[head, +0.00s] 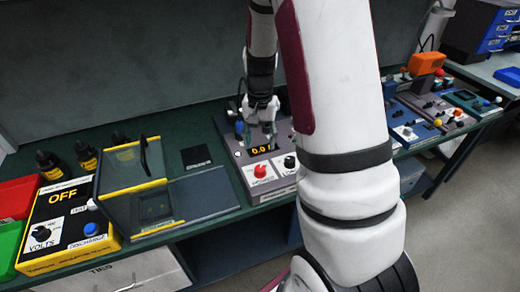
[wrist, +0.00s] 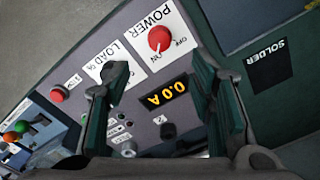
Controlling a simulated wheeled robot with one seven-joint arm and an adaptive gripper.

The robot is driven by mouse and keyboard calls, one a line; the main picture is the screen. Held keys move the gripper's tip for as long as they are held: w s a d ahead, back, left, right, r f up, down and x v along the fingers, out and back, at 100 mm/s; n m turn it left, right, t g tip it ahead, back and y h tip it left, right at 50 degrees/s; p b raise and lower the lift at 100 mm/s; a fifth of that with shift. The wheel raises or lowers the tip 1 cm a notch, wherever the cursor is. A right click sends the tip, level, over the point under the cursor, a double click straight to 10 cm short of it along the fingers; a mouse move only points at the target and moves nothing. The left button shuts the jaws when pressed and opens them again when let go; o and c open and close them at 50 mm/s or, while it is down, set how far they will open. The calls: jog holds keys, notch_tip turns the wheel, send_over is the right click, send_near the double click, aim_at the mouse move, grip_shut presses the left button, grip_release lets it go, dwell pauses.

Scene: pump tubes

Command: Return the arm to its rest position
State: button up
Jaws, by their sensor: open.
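My gripper (head: 260,137) is above the grey instrument panel (head: 240,171) in the middle of the bench, with my arm reaching out to it across the head view. In the wrist view my gripper (wrist: 160,78) is open, with its two fingers well apart and nothing between them. The panel (wrist: 132,112) lies behind the fingers there. A red POWER knob (wrist: 159,39) is beyond the fingertips.
A yellow-black box (head: 68,225) reading OFF and a yellow-edged clear enclosure (head: 135,180) stand left of the panel. Several dark bottles (head: 86,155) stand behind them. Other panels (head: 412,125) with knobs lie right of my arm. A wall rises behind the bench.

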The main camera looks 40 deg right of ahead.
jog(key=shift+r, duration=0.35)
dwell(0.3)
jog(key=s+a+r+n+t, duration=0.1)
jog(key=s+a+r+n, duration=0.1)
jog(key=a+r, duration=0.4)
jog(key=s+a+r+n+t, duration=0.1)
jog(key=s+a+r+n, duration=0.2)
jog(key=r, duration=0.6)
jog(key=s+a+r+n+t, duration=0.1)
jog(key=s+a+r+n, duration=0.1)
jog(key=s, duration=0.4)
jog(key=s+a+r+n+t, duration=0.2)
jog(key=s+a+r+n, duration=0.1)
jog(key=s+a+r, duration=0.2)
jog(key=s+a, duration=0.2)
jog(key=shift+s, duration=0.3)
